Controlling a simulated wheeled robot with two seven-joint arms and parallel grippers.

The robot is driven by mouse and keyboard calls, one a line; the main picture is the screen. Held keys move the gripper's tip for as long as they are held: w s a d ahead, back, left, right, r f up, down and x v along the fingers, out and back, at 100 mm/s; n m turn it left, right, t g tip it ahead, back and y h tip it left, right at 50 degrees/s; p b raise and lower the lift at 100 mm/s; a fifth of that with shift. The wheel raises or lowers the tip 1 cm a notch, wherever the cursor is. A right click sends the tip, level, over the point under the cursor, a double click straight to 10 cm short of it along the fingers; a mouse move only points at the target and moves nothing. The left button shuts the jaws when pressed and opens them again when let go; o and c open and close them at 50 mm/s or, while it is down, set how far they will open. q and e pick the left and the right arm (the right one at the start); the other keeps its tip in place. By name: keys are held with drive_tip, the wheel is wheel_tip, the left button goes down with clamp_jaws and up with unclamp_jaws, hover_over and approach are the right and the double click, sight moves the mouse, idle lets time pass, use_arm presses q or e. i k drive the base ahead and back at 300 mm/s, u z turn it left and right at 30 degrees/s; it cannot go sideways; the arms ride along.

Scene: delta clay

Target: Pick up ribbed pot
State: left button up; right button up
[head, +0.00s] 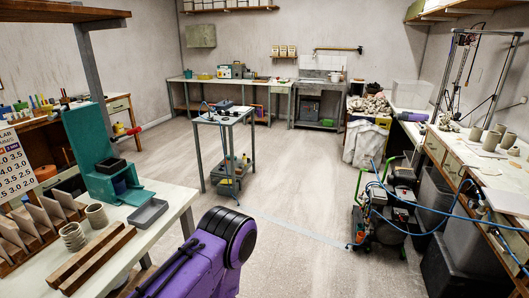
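A small grey-beige pot (73,237) with horizontal ridges stands on the pale workbench (150,222) at the left front; it looks like the ribbed pot. A second small beige pot (97,215) stands just behind it to the right, and at this size I cannot tell whether it is ribbed too. Several more beige pots (491,140) stand on the bench along the right wall; their surface detail is too small to make out. A purple and black arm link of mine rises at the bottom centre. Neither of my grippers is in view.
Brown wooden bars (92,262) lie in front of the ribbed pot. A grey tray (148,213) and a green stand (90,145) are behind the pots. A small table (224,116) stands mid-room. A wheeled machine (392,205) with blue hoses is at right. The central floor is open.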

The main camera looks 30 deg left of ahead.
sight(97, 214)
drive_tip(key=i, duration=1.5)
drive_tip(key=u, duration=2.1)
